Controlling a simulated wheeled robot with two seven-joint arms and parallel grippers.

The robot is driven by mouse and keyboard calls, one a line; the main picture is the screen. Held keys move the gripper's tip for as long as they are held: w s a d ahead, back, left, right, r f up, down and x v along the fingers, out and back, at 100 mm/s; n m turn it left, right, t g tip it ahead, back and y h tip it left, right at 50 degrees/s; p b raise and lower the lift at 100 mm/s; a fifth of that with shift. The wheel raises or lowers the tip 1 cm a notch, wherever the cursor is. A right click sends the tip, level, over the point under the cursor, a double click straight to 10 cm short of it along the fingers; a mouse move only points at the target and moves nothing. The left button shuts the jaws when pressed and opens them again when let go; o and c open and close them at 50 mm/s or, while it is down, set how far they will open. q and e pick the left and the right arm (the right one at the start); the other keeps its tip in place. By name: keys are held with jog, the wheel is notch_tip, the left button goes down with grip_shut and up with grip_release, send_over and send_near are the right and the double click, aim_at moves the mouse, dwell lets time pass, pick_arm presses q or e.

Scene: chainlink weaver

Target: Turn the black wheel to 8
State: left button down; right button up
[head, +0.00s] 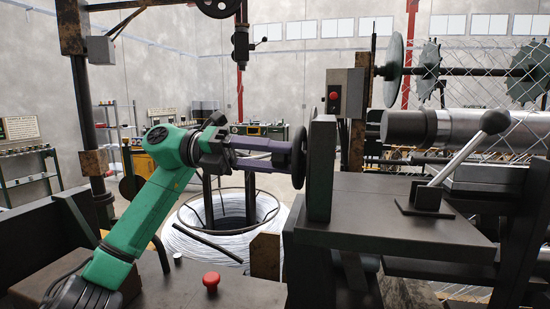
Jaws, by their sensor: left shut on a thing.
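The black wheel (300,157) is seen almost edge-on, mounted on the left side of the dark machine housing (321,165). My left gripper (284,154) comes in from the left on a green arm. Its long purple fingers reach level to the wheel and are shut on it near its middle. The exact grip on the wheel is hard to make out at this angle. Any numbers on the wheel face are not visible. My right gripper is not in view.
A coil of pale wire (205,240) stands below the wheel. A red button (211,280) sits on the dark bench in front. A lever with a black knob (493,121) stands on the right machine table. A grey control box (344,92) rises behind the housing.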

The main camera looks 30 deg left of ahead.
pick_arm(q)
jog(key=shift+f, duration=0.15)
jog(key=c, duration=0.7)
grip_release()
jog(key=shift+w, duration=0.1)
jog(key=shift+a, duration=0.1)
jog(key=v, duration=1.4)
jog(key=shift+a, duration=0.2)
